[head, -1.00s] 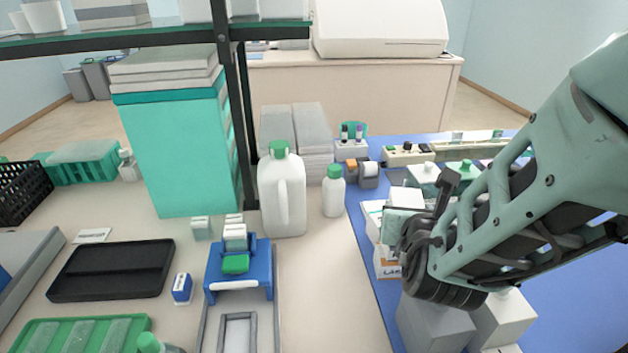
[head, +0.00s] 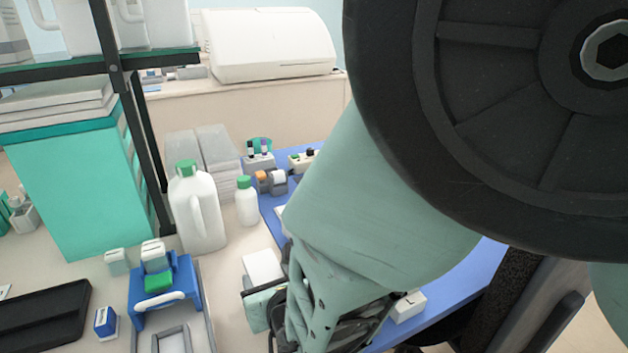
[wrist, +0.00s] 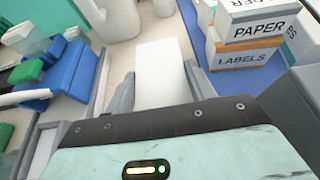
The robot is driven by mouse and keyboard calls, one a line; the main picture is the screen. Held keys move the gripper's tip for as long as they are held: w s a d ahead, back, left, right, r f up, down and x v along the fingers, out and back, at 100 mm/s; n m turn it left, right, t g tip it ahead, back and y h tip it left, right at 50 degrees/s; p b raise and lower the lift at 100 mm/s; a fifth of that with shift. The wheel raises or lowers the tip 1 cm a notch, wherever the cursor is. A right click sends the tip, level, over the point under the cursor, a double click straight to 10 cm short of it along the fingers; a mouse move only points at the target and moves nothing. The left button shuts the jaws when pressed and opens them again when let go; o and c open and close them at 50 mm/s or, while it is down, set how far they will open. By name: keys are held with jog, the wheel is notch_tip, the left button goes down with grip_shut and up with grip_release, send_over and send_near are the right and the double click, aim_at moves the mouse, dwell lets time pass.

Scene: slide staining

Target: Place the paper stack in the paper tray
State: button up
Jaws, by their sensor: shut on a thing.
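In the wrist view, my gripper (wrist: 160,82) has one finger on each side of a plain white block that looks like the paper stack (wrist: 163,68). It is shut on the stack. In the head view, the stack (head: 262,266) shows as a white top beside my gripper (head: 262,300), over the beige bench near the edge of the blue mat. My arm hides part of the gripper. I cannot tell for sure which thing is the paper tray; a box marked PAPER (wrist: 258,26) rests on a box marked LABELS (wrist: 245,56) at the right of the wrist view.
A blue holder (head: 165,292) with a green block stands left of my gripper. A white jug (head: 198,215) and a small white bottle (head: 246,205) stand behind. A black tray (head: 45,315) lies at left. My arm hides much of the blue mat (head: 480,275).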

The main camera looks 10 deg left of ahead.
jog(key=shift+f, duration=1.5)
jog(key=shift+f, duration=0.2)
jog(key=o, duration=1)
jog(key=shift+o, duration=0.2)
jog(key=shift+r, duration=0.1)
